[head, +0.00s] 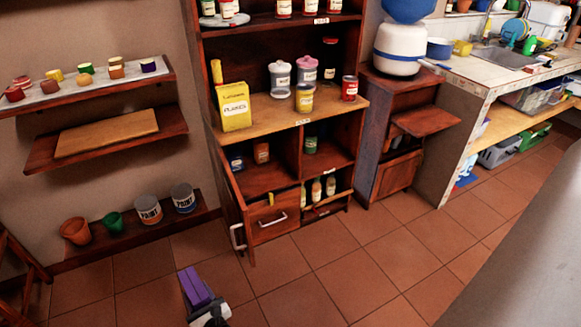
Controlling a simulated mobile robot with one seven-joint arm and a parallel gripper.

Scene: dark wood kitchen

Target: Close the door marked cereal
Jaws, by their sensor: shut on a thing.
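The lower left of the tall wooden cabinet has a narrow door (235,205) that stands open, swung out toward me. A metal handle (237,237) sits low on it. I cannot read a cereal label on it. To its right is a wooden front panel (275,222) with its own light handle. My gripper (205,310) is at the bottom edge of the head view, in front of the cabinet and well apart from the door. It appears shut on a purple thing (197,287); the contact is hard to see.
A yellow box (235,110) and jars (280,77) stand on the cabinet's counter. Paint cans (148,209) and pots (74,231) sit on a low shelf at left. A small cabinet (396,165) stands at right. The tiled floor (330,270) before the cabinet is mostly clear.

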